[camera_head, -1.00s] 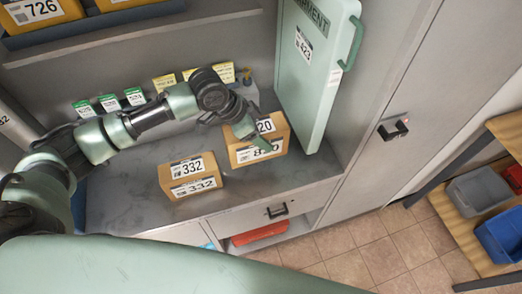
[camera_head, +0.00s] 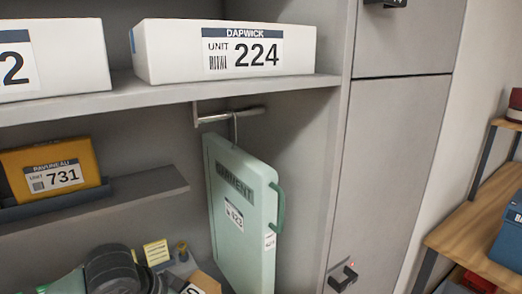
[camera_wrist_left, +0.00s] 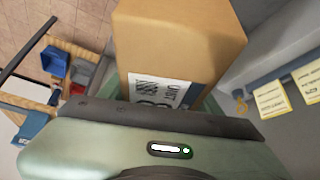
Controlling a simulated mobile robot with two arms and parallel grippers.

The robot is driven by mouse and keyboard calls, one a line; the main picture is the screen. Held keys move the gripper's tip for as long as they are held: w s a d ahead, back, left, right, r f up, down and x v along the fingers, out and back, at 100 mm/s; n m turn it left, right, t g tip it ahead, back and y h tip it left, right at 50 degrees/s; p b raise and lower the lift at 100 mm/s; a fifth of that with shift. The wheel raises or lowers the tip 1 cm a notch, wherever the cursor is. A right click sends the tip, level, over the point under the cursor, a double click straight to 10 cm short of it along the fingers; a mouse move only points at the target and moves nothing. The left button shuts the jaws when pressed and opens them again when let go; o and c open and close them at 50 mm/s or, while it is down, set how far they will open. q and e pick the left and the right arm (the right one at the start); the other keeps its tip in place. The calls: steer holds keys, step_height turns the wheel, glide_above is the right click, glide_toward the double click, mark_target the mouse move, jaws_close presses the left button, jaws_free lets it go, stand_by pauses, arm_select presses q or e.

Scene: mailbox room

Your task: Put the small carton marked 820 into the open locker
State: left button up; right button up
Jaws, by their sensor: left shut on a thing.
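The small carton is a brown box with a white label, large in the left wrist view (camera_wrist_left: 180,45); only part of its label shows there and its number is cut off. My left gripper (camera_wrist_left: 165,118) is shut on it. In the head view only a corner of the carton (camera_head: 207,281) shows at the bottom edge, beside my dark left wrist, and the fingers are out of sight. My right gripper is in neither view. No open locker shows; the grey locker doors (camera_head: 395,160) at the right of the head view look shut.
A green garment case (camera_head: 240,210) hangs from a metal rail (camera_head: 230,115) close to the right of the carton. A shelf above holds a white box marked 224 (camera_head: 180,55). A yellow box marked 731 (camera_head: 50,172) sits at left. A wooden table (camera_head: 480,215) stands at far right.

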arm_select(q)
steer(key=n, duration=0.1)
steer(key=s+a+n+y+b, duration=0.1)
steer(key=n, duration=0.1)
steer(key=s+a+n+t+y, duration=0.1)
steer(key=shift+s+n, duration=0.25)
steer(key=shift+n, duration=0.15)
steer(key=shift+s+a+r+n+y+b, duration=0.15)
steer(key=shift+s+a+n+y+b, duration=0.3)
steer(key=shift+n+y, duration=0.4)
steer(key=shift+h, duration=0.25)
steer(key=shift+a, duration=0.1)
